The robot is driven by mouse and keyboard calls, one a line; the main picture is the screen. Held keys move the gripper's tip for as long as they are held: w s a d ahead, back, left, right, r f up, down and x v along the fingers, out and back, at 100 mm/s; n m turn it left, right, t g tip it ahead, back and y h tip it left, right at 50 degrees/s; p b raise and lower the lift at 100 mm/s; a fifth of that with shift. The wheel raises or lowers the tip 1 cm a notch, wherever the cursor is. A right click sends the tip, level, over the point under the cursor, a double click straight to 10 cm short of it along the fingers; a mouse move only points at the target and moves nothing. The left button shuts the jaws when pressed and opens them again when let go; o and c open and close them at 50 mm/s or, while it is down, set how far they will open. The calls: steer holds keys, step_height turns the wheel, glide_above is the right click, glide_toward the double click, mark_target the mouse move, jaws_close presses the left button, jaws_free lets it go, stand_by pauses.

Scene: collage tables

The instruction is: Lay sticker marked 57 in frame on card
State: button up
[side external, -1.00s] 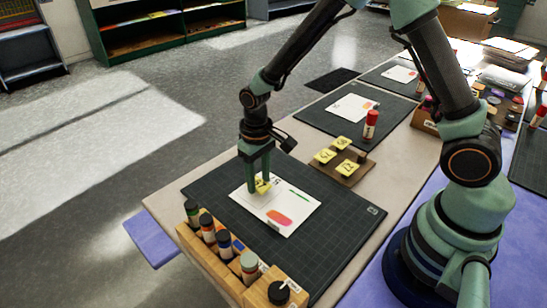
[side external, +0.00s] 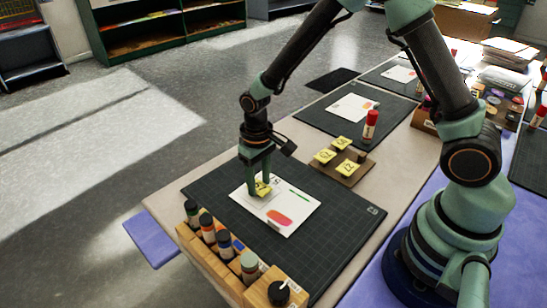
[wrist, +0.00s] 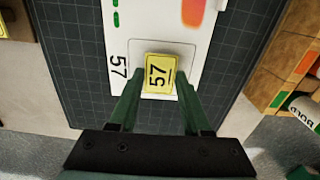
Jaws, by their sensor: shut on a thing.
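The yellow sticker marked 57 (wrist: 158,75) is between the fingertips of my gripper (wrist: 159,98), which is shut on it. In the side external view my gripper (side external: 257,184) holds the sticker (side external: 263,189) low over the white card (side external: 290,218). In the wrist view the sticker overlaps the thin printed frame (wrist: 136,68) on the card, beside a printed 57. The sticker looks slightly turned relative to the frame. Whether it touches the card I cannot tell.
The card lies on a dark gridded mat (side external: 340,225). A wooden block with several yellow stickers (side external: 345,168) stands behind it. A wooden rack of several paint bottles (side external: 223,243) lines the front edge. A red glue stick (side external: 371,125) stands near the back mat.

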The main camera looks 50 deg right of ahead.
steer(key=shift+f, duration=0.2)
steer(key=shift+f, duration=0.25)
stand_by(0.8)
steer(key=o, duration=1)
steer(key=shift+r, duration=3.55)
